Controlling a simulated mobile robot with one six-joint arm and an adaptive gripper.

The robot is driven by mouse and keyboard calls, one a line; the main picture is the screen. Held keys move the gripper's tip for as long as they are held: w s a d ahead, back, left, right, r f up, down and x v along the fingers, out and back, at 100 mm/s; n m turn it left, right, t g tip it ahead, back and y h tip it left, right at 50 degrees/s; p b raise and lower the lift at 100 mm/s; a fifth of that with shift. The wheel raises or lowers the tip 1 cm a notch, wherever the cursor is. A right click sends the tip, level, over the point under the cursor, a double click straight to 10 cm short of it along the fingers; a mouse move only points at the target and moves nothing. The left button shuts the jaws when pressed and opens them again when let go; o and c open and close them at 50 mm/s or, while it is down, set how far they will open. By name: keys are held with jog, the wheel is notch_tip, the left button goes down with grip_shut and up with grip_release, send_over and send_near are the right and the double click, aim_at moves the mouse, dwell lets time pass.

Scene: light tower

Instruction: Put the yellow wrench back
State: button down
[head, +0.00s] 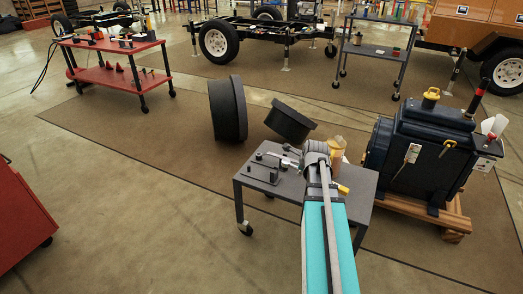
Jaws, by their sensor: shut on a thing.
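A small yellow piece, which I take for part of the yellow wrench (342,188), shows just right of my arm, over the grey rolling table (357,214). My gripper (333,186) is mostly hidden by my own arm and appears shut on the wrench. The rest of the wrench is hidden, and I cannot tell whether it touches the tabletop. Dark and silver tools or fixtures (262,168) stand on the left part of the same table. A tan, bottle-like item (337,150) stands near its back edge.
A dark blue engine-like machine (425,155) on a wooden pallet (445,218) stands close at the right. A red cart (115,83) is farther left, a grey cart (378,51) farther back. The left floor is mostly open.

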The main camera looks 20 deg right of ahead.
jog(key=w+a+n, duration=0.1)
jog(key=w+a, duration=0.3)
jog(key=w, duration=0.4)
jog(key=w+a+r+p, duration=0.1)
jog(key=w+a, duration=0.3)
jog(key=w, duration=0.4)
jog(key=shift+w+a+r+n, duration=0.15)
jog(key=shift+w+a+n, duration=0.15)
jog(key=shift+n, duration=0.1)
jog(key=shift+p, duration=0.3)
jog(key=shift+f+b, duration=3)
jog(key=shift+b, duration=0.05)
jog(key=shift+f, duration=0.2)
jog(key=shift+f+b, duration=0.35)
jog(key=shift+b, duration=0.2)
jog(key=shift+f+b, duration=0.9)
